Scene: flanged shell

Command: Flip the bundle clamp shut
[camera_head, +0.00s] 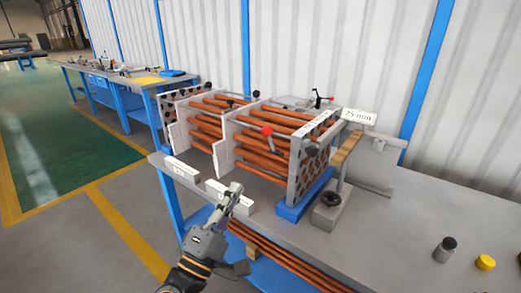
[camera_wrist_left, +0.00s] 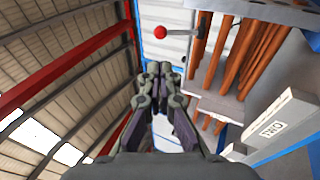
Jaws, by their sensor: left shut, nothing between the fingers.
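The tube bundle (camera_head: 205,125) of copper-coloured rods runs through pale upright plates on the grey workbench. A lever with a red ball knob (camera_head: 267,130) stands at the near side of the bundle, and I take it as the bundle clamp's handle. In the left wrist view the red knob (camera_wrist_left: 160,32) shows beyond the fingertips, its lever pointing left from a plate. My left gripper (camera_head: 237,187) is shut and empty, in front of the bundle and apart from the knob. It also shows in the left wrist view (camera_wrist_left: 158,68). My right gripper is out of view.
White blocks (camera_head: 181,170) lie along the bench's front edge. A perforated end plate (camera_head: 312,158) on a blue base stands right of the bundle, near a block with a black ring (camera_head: 331,198). A grey cylinder (camera_head: 444,249) and yellow cap (camera_head: 485,262) sit at right. Bare bench lies between.

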